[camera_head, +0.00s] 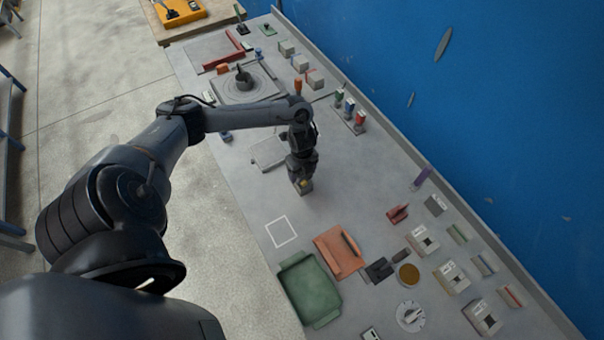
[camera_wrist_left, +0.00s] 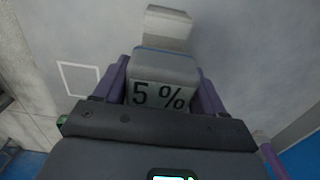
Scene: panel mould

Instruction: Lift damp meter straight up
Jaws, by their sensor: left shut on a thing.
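The damp meter is a grey block marked "5 %" (camera_wrist_left: 160,94) in the left wrist view. The purple fingers of my left gripper (camera_wrist_left: 163,78) are shut on its two sides. In the head view my left gripper (camera_head: 303,180) points down over the middle of the grey table, with the small meter (camera_head: 306,188) at its tip, mostly hidden by the gripper. I cannot tell whether the meter touches the table. A pale block-like part (camera_wrist_left: 168,24) shows beyond the marked face. My right gripper is not in view.
A white square outline (camera_head: 281,232) lies on the table, near an orange tray (camera_head: 337,262) and a green tray (camera_head: 308,294). Several small blocks and tools stand at the right and far end. A blue wall (camera_head: 500,90) borders the table. Bare table surrounds the gripper.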

